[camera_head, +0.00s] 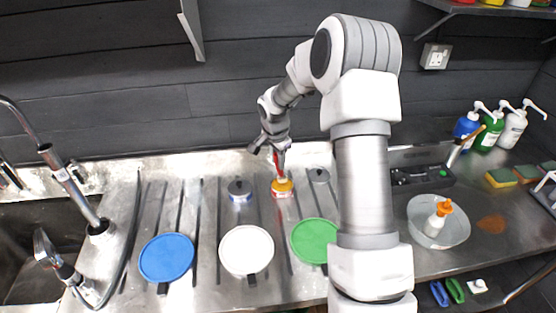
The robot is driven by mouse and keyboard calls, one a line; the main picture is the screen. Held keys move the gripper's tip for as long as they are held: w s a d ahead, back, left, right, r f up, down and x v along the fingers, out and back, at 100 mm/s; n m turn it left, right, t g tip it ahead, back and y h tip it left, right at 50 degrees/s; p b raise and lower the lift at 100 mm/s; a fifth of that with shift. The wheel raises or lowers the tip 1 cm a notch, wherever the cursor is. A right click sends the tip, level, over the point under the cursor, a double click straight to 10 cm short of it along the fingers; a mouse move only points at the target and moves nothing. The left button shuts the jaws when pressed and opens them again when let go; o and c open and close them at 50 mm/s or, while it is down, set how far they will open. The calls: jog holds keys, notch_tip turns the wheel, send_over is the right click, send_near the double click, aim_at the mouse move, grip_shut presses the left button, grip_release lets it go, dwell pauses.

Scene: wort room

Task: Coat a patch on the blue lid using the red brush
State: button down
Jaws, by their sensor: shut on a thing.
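The blue lid (166,257) is a flat round disc with a dark tab handle at its front edge, on the ribbed steel drainboard at the left. My gripper (271,148) is above the back middle of the drainboard, shut on the red brush (279,163). The brush points down at a small jar with an orange-yellow rim (282,188). Its lower end is at the jar's mouth; I cannot tell whether it touches or is inside. The blue lid is to the left of and nearer than the gripper, with nothing on it that I can make out.
A white lid (246,250) and a green lid (314,240) lie right of the blue one. Dark-topped jars, one blue-banded (240,190) and one grey (318,176), flank the orange-rimmed jar. A sink tap (75,190) stands left.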

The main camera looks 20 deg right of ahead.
jog(key=shift+s+f+b, duration=0.1)
jog(key=shift+f+b, duration=0.5)
jog(key=shift+b, duration=0.1)
dwell(1.9)
jog(key=shift+r+p, duration=1.7)
jog(key=shift+r, duration=1.95)
jog(key=shift+f, duration=0.1)
